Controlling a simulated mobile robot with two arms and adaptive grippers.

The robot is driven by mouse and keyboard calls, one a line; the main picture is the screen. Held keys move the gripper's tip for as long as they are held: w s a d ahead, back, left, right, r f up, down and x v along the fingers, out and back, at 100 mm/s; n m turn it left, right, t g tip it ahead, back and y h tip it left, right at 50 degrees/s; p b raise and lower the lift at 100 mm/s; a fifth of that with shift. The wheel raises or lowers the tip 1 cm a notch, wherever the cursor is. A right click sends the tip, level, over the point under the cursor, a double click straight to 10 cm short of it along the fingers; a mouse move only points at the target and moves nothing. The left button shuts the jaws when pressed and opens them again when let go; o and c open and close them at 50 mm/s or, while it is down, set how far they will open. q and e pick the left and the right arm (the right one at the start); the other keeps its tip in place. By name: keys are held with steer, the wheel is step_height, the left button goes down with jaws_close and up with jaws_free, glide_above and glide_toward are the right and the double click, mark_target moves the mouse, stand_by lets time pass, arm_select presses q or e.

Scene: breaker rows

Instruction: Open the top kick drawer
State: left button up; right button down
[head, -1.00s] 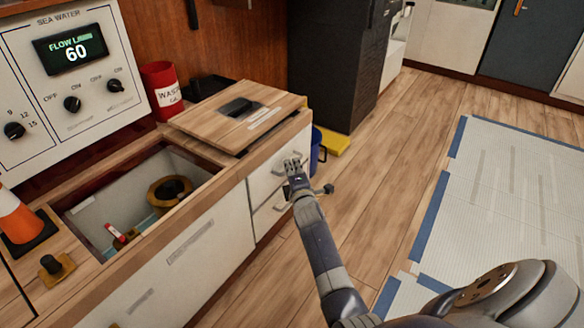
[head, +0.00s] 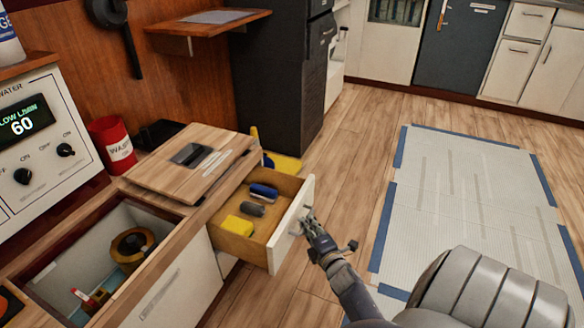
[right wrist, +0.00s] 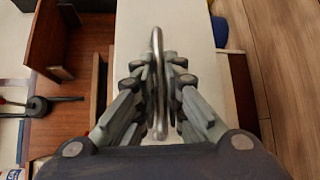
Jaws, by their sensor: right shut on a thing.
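The top kick drawer (head: 292,234) has a white front and a wooden inside, and it stands pulled out from the counter in the head view. Inside lie a yellow block (head: 239,226), a grey item (head: 252,209) and a blue item (head: 263,191). My right gripper (head: 311,226) is at the drawer front, shut on its handle. In the right wrist view the metal handle (right wrist: 157,70) runs between the two fingers. My left gripper is not in view.
A wooden lid board (head: 165,172) lies on the counter above the drawer. An open well (head: 95,260) is to its left. A black cabinet (head: 275,85) stands behind. The wood floor right of the drawer is clear, with a blue-edged mat (head: 450,215) beyond.

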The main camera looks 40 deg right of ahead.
steer(key=shift+s+d, duration=0.25)
steer(key=shift+s, duration=0.35)
steer(key=shift+s+d, duration=0.2)
steer(key=shift+s, duration=0.35)
steer(key=c, duration=1.7)
jaws_free()
steer(key=v, duration=1.2)
steer(key=shift+f, duration=0.1)
